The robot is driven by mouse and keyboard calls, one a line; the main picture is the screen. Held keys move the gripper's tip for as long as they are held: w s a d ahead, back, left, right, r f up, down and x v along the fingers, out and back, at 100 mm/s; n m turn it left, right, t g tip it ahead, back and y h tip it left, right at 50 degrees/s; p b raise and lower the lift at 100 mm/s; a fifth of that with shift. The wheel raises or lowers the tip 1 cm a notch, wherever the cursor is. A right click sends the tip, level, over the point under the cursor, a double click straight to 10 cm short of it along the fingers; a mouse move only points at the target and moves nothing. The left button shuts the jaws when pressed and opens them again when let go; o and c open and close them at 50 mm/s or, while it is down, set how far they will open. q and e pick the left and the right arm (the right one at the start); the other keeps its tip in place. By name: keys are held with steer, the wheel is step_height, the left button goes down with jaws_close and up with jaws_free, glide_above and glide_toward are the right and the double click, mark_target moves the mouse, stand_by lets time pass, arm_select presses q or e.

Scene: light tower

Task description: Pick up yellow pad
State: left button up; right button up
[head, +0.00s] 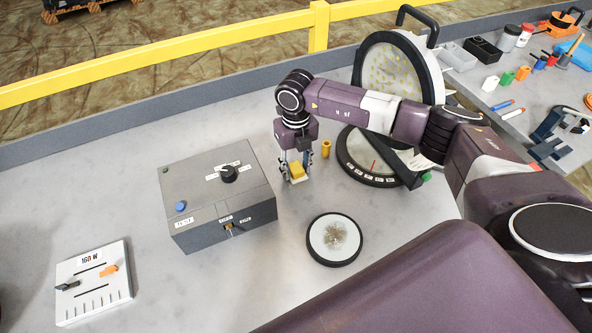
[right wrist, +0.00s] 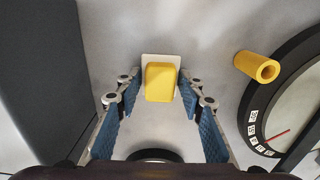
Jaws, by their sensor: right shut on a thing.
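The yellow pad (head: 297,170) is a small yellow block with a pale plate at one side, seen in the head view near the middle of the table. In the right wrist view the yellow pad (right wrist: 160,82) sits between the two blue-padded fingers. My right gripper (head: 298,172) points down and is shut on the pad, with a finger at each side. I cannot tell whether the pad touches the table or is slightly above it. My left gripper is not in view.
A grey control box (head: 218,195) stands just left of the gripper. A yellow cylinder (head: 326,149) and a round dial (head: 370,178) are close on the right. A round dish (head: 334,240) lies in front. A white slider panel (head: 92,284) is at far left.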

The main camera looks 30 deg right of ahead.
mark_target(296, 167)
steer(key=shift+r, duration=0.1)
step_height(296, 167, up, 20)
steer(key=b, duration=0.4)
steer(key=shift+b, duration=0.3)
